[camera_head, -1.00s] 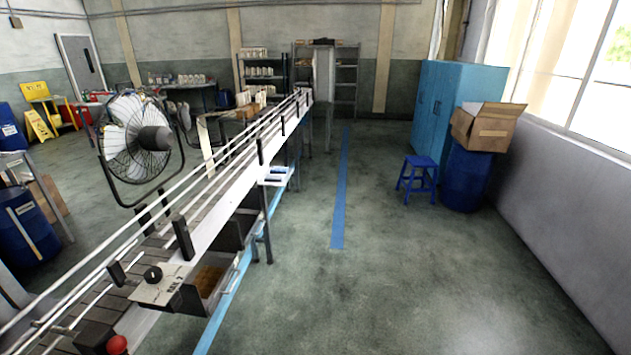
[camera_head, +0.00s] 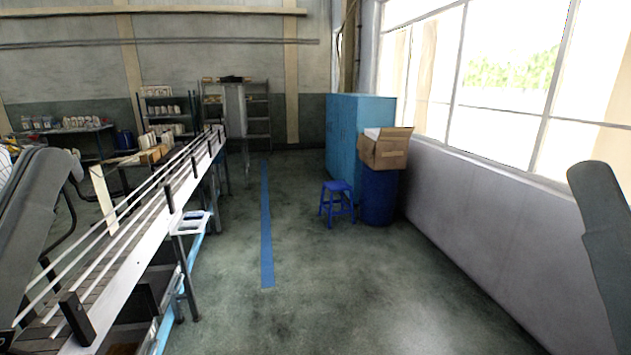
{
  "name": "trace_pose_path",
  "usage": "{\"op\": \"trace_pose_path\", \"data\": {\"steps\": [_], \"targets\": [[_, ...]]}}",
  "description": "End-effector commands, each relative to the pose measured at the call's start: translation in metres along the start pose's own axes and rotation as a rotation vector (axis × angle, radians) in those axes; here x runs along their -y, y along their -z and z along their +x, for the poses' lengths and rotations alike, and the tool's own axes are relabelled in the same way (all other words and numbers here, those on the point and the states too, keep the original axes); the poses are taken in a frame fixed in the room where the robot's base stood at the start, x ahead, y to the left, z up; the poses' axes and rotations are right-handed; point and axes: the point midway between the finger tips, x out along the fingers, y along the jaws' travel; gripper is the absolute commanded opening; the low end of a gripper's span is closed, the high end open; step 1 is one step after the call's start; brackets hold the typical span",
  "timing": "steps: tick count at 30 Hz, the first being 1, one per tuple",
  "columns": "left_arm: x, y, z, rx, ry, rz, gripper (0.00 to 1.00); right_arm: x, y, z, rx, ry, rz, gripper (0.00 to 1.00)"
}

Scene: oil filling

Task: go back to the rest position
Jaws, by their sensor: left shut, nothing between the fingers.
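My left arm rises at the left edge as a grey link. My right arm shows as a grey link at the right edge, in front of the wall. Its gripper is out of view. Neither arm is seen touching anything.
The conveyor (camera_head: 150,235) with its rails runs up the left side. A blue stool (camera_head: 338,200), a blue barrel (camera_head: 379,196) with an open cardboard box (camera_head: 386,150) and blue lockers (camera_head: 358,130) stand by the right wall. The middle floor is clear.

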Motion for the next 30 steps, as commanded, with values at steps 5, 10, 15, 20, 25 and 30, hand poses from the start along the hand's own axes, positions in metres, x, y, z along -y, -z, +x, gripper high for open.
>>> {"op": "trace_pose_path", "data": {"steps": [5, 10, 15, 20, 25, 30], "targets": [[0.001, 0.062, 0.066, -0.002, 0.002, 0.005, 0.0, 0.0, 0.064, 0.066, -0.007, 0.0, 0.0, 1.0], [0.001, 0.115, 0.124, -0.002, 0.003, 0.007, 0.0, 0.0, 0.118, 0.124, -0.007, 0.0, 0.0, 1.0], [0.001, 0.171, 0.185, -0.001, 0.003, 0.008, 0.0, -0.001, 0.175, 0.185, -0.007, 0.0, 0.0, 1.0], [0.001, 0.22, 0.237, -0.001, 0.004, 0.008, 0.0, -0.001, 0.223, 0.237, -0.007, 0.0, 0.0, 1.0], [0.001, 0.246, 0.267, -0.001, 0.004, 0.009, 0.0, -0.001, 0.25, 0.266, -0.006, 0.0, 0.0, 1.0], [0.001, 0.249, 0.269, -0.001, 0.004, 0.009, 0.0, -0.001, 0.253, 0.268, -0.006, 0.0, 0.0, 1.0]]}}
